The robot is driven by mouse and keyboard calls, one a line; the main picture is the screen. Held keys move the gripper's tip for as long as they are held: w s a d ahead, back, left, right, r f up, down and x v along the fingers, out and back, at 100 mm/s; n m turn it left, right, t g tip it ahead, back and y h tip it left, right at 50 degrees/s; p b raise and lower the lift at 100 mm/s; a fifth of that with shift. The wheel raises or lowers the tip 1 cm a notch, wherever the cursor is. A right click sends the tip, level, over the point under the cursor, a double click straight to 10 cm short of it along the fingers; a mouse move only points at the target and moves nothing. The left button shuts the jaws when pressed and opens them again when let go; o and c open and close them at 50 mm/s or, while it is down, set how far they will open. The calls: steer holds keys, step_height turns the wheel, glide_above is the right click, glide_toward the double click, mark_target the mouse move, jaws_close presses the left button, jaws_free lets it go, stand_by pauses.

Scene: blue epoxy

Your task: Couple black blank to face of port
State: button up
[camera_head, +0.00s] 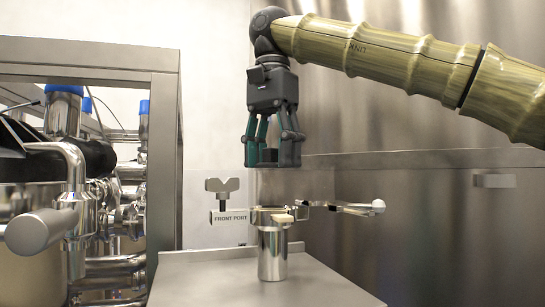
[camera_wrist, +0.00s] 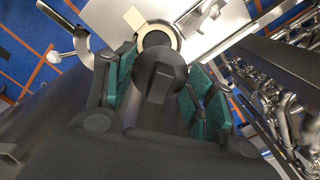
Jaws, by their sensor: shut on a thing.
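My gripper (camera_head: 271,158) points down, shut on the black blank (camera_wrist: 160,76), a dark disc with a raised grip between the teal fingers. In the head view the blank is mostly hidden by the fingers. The front port (camera_head: 273,255) is a short shiny metal tube standing upright below my gripper, with a clear gap between. A hinged clamp sits around its top, with one arm (camera_head: 352,208) swung out to the right and a wing nut (camera_head: 222,188) at the left. In the wrist view the port's round face (camera_wrist: 158,36) shows just beyond the blank, partly covered by it.
A label reading FRONT PORT (camera_head: 230,218) is beside the port. The port stands on a flat metal top (camera_head: 200,285). A metal frame (camera_head: 165,170) with pipes and blue-capped fittings fills the left. A steel wall (camera_head: 440,235) stands behind at right.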

steer(key=shift+s+d+r, duration=0.1)
steer(key=shift+s+r, duration=0.1)
steer(key=shift+s, duration=0.4)
steer(key=shift+s+r, duration=0.15)
steer(key=shift+s, duration=0.4)
steer(key=shift+w+f, duration=0.45)
steer(key=shift+w, duration=0.3)
steer(key=shift+w+a+f, duration=0.15)
steer(key=shift+a+f, duration=0.05)
steer(key=shift+f, duration=0.05)
steer(key=shift+s+d+f+b, duration=0.1)
steer(key=shift+s+f+b, duration=0.6)
steer(key=shift+f+b, duration=0.05)
steer(key=shift+w+f+b, duration=0.25)
steer(key=shift+f, duration=0.4)
steer(key=shift+w+f+b, duration=0.2)
steer(key=shift+f+b, duration=0.05)
steer(key=shift+f, duration=0.55)
steer(key=shift+s, duration=0.3)
steer(key=shift+w, duration=0.1)
steer(key=shift+w+f, duration=0.1)
